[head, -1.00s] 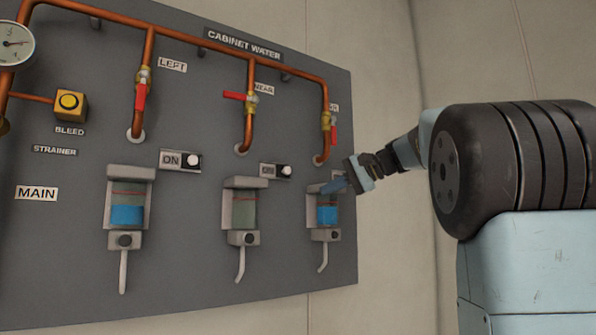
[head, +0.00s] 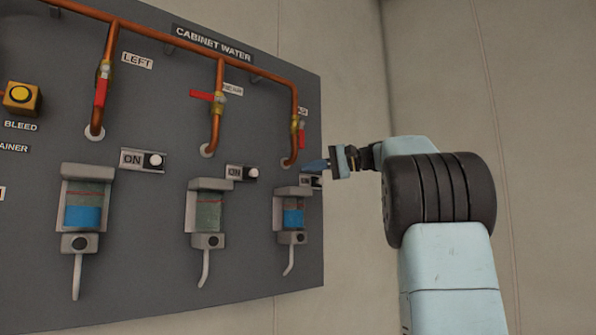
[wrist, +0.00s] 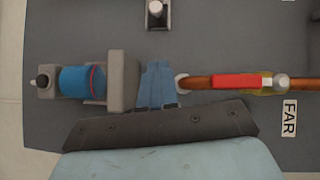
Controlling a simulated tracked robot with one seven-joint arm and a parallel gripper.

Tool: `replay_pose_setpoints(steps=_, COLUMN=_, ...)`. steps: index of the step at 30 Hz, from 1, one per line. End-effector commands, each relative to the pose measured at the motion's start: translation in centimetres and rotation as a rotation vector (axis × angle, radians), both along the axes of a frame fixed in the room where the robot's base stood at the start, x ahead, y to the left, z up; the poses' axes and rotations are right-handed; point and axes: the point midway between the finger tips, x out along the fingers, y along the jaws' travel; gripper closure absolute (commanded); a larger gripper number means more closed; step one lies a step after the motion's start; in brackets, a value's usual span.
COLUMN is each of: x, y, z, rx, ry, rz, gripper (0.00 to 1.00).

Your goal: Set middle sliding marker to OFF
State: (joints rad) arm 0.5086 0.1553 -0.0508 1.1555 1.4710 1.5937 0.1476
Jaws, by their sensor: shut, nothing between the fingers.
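The middle sliding marker (head: 241,173) is a small plate right of the NEAR pipe's lower end. It reads ON, with its white knob at its right end. In the wrist view a marker's white knob (wrist: 156,9) shows at the top edge, apart from my fingers; its lettering is out of frame. My gripper (head: 308,166) is shut and empty, with blue fingers. It is in front of the panel's right part, by the FAR pipe's lower end, well right of the middle marker. In the wrist view the shut fingers (wrist: 157,82) lie between the far sight glass and the pipe end.
The left marker (head: 142,160) also reads ON. The right marker (head: 311,181) is partly hidden by my gripper. Sight glasses (head: 207,211) stick out below the markers. Copper pipes with red-handled valves (head: 218,100) run above. Bare wall is right of the panel.

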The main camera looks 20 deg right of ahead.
Motion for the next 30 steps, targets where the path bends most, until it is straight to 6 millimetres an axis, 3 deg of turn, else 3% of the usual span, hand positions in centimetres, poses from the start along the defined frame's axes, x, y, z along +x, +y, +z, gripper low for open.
replay_pose_setpoints(steps=16, x=4.8, y=7.9, z=-1.0, rx=0.0, ry=0.001, rz=0.004, gripper=1.0)
replay_pose_setpoints(steps=22, x=4.0, y=10.3, z=-1.4, rx=0.0, ry=0.002, rz=0.001, gripper=1.0)
replay_pose_setpoints(steps=30, x=3.8, y=11.3, z=-1.6, rx=-0.001, ry=0.001, rz=0.001, gripper=1.0)
